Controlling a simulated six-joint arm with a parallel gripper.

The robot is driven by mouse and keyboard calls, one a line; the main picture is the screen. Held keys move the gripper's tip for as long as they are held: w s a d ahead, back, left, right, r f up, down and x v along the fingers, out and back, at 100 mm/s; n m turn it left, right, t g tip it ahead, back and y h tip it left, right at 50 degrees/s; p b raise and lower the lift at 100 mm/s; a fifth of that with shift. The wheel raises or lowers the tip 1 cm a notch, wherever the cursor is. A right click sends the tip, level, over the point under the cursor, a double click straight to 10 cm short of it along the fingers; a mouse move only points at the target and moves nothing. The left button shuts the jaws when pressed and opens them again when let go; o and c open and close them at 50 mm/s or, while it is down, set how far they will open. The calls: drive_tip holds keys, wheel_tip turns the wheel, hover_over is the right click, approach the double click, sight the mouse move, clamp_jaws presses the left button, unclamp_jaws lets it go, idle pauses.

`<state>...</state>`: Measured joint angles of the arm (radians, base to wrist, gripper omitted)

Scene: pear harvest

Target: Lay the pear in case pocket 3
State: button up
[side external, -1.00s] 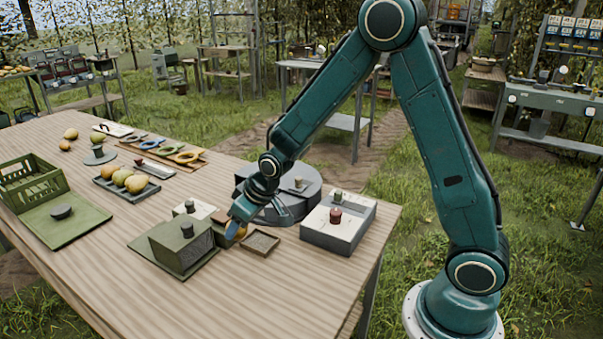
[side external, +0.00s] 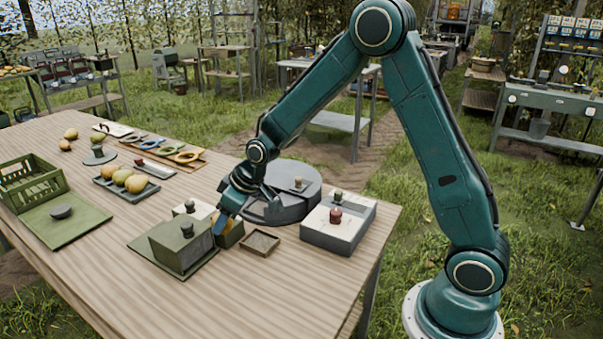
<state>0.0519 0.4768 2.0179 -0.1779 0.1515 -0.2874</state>
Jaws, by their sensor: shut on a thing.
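My gripper (side external: 221,222) points down near the middle of the table, its blue fingertip just right of an olive box (side external: 178,247). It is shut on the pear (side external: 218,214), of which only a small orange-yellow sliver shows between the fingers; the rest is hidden. A small olive-brown block or bin (side external: 233,234) is right beside the fingertips; I cannot tell whether they touch it. No numbered case pocket can be made out, so I cannot tell which is pocket 3.
A dark tray (side external: 140,196) with several pears, a green crate (side external: 32,190) and a green mat (side external: 72,225) are at the left. A grey round stand (side external: 282,205), a pale box (side external: 350,232) and a small brown tray (side external: 260,243) are at the right. The table's front is clear.

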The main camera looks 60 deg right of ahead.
drive_tip(key=w+d+r+n+g+y, duration=0.1)
drive_tip(key=d+r+n+g+y, duration=0.3)
drive_tip(key=d+n, duration=0.8)
drive_tip(key=shift+d+r+n+g, duration=0.4)
drive_tip(key=shift+r+n+g, duration=0.5)
drive_tip(key=shift+r+n, duration=0.35)
drive_tip(key=shift+f, duration=0.1)
wheel_tip(320, 180, down, 20)
drive_tip(key=shift+r, duration=0.25)
drive_tip(key=shift+f, duration=0.15)
drive_tip(key=o, duration=1)
